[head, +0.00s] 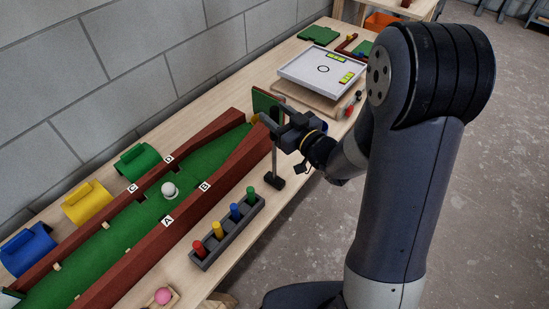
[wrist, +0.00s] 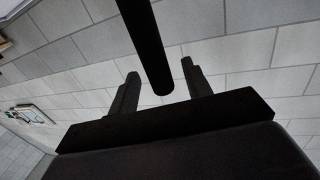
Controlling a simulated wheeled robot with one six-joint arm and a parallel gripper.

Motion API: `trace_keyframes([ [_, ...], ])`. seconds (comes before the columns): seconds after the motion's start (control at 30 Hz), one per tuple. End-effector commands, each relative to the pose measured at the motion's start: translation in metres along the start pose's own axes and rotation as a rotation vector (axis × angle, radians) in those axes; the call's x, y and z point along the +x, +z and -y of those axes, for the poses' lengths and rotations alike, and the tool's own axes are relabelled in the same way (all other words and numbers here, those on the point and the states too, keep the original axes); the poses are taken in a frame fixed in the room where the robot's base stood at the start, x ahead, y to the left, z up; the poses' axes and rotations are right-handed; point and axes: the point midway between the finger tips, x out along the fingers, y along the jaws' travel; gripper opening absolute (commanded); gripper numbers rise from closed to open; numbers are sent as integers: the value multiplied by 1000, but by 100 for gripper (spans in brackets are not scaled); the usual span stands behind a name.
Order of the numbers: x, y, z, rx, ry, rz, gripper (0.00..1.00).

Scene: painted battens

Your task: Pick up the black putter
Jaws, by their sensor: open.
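The black putter (head: 274,181) stands upright in the head view, its black head low beside the peg rack and its thin shaft rising to my gripper. My gripper (head: 274,118) is at the shaft's upper end, which it partly hides. In the wrist view, the putter's black handle (wrist: 148,42) comes down from the top edge and ends between the two fingers of my gripper (wrist: 160,70). The fingers are apart, with a gap on each side of the handle. I cannot tell how deep between them the handle lies.
A green putting lane (head: 150,212) with red-brown rails and a white ball (head: 169,189) runs left of the putter. A grey rack (head: 228,232) of coloured pegs stands in front. A white tray (head: 322,70) lies behind. A block wall borders the bench.

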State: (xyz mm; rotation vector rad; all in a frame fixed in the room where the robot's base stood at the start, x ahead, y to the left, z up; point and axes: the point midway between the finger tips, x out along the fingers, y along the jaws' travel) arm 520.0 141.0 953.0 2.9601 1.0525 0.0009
Motion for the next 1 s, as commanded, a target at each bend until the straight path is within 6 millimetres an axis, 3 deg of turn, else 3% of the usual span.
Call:
trace_keyframes([
  [0.2, 28, -1, 1, 0, -1, 0, 47],
  [0.47, 30, 0, 1, 0, 1, 1, 47],
  [1.0, 30, -1, 1, 0, 1, 0, 3],
])
